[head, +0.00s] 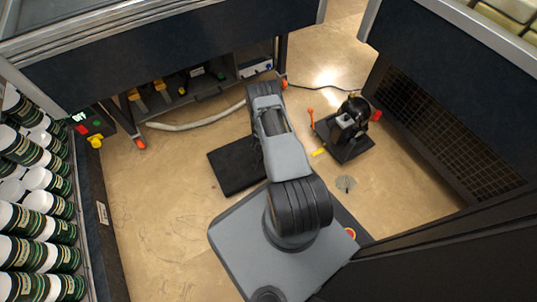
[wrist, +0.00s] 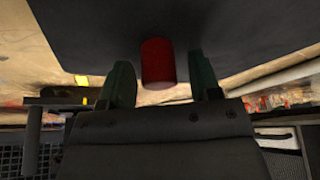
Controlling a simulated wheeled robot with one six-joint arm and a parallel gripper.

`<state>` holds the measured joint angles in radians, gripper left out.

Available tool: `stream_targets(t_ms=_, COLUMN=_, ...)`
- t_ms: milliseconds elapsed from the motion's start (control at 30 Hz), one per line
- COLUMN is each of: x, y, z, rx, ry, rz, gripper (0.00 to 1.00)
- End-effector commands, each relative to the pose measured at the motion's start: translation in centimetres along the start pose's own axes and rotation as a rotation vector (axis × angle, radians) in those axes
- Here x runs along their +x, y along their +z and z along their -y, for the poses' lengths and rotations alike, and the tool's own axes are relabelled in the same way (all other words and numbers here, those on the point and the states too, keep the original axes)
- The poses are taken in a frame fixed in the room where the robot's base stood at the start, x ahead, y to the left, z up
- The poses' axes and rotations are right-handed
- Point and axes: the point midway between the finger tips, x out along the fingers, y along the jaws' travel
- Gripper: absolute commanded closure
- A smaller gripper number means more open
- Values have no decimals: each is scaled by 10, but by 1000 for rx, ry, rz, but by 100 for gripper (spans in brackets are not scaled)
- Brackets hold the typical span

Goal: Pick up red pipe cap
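In the wrist view, the red pipe cap (wrist: 157,63) is a short red cylinder against a dark flat surface (wrist: 100,30). My gripper (wrist: 163,80) is open, with one green finger on each side of the cap. In the head view, my arm reaches over a black mat (head: 228,180). My fingertips and this cap are hidden there.
A black pump (head: 349,122) on a dark base stands right of my arm, with a red part (head: 376,115) on its side. A shelf unit (head: 205,85) stands at the back. Racked cans (head: 35,205) line the left.

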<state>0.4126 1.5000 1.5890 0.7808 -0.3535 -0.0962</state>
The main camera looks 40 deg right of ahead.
Motion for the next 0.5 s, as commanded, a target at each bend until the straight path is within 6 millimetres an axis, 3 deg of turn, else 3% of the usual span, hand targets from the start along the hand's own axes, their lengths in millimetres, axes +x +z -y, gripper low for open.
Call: stream_targets(t_ms=500, x=0, y=0, z=0, rx=0, ry=0, rz=0, gripper=89)
